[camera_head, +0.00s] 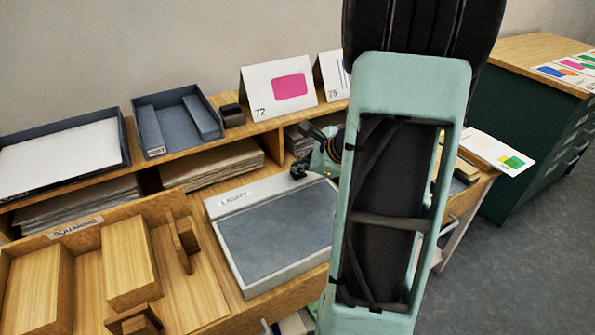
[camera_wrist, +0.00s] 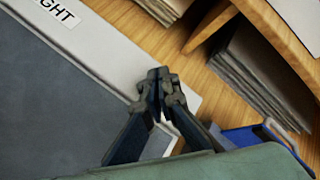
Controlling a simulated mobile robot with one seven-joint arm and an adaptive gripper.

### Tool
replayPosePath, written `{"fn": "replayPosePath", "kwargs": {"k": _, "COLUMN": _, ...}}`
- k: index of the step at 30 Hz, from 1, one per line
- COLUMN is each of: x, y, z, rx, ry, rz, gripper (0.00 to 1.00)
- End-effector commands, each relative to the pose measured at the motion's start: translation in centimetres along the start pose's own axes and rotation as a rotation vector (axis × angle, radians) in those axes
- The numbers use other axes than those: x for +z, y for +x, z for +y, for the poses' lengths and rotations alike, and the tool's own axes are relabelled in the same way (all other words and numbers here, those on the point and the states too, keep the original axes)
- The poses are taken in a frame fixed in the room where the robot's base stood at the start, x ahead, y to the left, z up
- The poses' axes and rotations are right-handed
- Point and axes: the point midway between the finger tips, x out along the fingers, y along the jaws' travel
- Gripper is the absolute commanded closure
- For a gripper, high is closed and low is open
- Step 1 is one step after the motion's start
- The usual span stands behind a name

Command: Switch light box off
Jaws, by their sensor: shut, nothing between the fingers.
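The light box (camera_head: 275,232) lies on the wooden table, a grey frame with a dark, unlit panel and a "LIGHT" label (camera_head: 235,197) on its back strip. In the wrist view its dark panel (camera_wrist: 50,105) fills the left side, with its pale frame strip (camera_wrist: 105,52) running diagonally. My gripper (camera_wrist: 160,75) is shut and empty, its fingertips over the right end of that strip. In the head view my gripper (camera_head: 299,170) is at the box's back right corner. I cannot tell whether the fingertips touch the box. No switch is clearly visible; the fingers may hide it.
A shelf with paper stacks (camera_head: 213,165) stands behind the box, with trays (camera_head: 178,122) and a card numbered 72 (camera_head: 279,87) on top. A wooden organiser (camera_head: 110,270) is close on the left. A blue object (camera_wrist: 265,135) lies right of my fingers. My arm hides the right side.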

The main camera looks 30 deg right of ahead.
Motion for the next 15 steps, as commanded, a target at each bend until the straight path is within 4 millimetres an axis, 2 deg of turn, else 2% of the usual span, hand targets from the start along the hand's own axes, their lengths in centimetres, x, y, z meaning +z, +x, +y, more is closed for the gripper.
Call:
{"fn": "replayPosePath", "kwargs": {"k": 5, "x": 0.1, "y": -0.2, "z": -0.1, "rx": 0.000, "ry": 0.000, "rz": 0.000, "gripper": 1.00}}
{"fn": "replayPosePath", "kwargs": {"k": 15, "x": 1.9, "y": -2.4, "z": -1.8, "rx": 0.000, "ry": -0.001, "rz": -0.001, "gripper": 1.00}}
